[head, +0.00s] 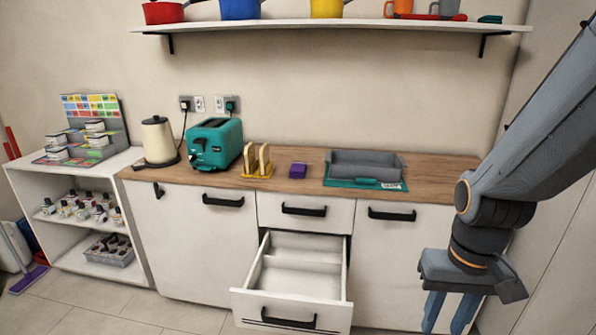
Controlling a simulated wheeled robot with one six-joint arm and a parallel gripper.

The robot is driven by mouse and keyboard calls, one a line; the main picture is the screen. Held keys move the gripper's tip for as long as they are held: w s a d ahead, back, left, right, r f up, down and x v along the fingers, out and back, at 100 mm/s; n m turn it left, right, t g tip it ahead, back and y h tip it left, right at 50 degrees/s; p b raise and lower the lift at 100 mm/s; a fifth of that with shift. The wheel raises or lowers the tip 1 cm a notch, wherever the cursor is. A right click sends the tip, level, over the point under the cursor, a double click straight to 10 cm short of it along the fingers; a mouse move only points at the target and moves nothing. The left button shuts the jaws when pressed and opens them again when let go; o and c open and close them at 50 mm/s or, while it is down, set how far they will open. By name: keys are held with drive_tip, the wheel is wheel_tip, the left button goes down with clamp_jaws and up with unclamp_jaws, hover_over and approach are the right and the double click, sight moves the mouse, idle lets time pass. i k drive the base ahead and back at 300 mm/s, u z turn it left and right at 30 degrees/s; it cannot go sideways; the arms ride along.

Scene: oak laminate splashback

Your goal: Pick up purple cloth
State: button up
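The purple cloth (298,171) shows in the head view as a small folded, block-like purple item on the wooden counter. It lies between the toast rack and the grey tray. My gripper (446,322) hangs at the lower right, in front of the right-hand cabinet, with its two blue fingers pointing down and apart. Nothing shows between the fingers. It is well to the right of the cloth and lower in the picture, not touching it.
The counter (440,181) also holds a kettle (158,140), teal toaster (215,145), toast rack (257,162) and grey tray (365,163). An empty drawer (292,300) stands open below the cloth. A shelf (330,25) with pots and mugs hangs above.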

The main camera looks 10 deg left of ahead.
sight(298, 170)
drive_tip(key=u, duration=0.05)
drive_tip(key=k, duration=0.45)
drive_tip(key=z, duration=0.45)
drive_tip(key=i, duration=1.1)
drive_tip(key=u, duration=0.55)
drive_tip(key=i, duration=0.75)
drive_tip(key=u, duration=1.05)
drive_tip(key=i, duration=0.3)
drive_tip(key=u, duration=0.3)
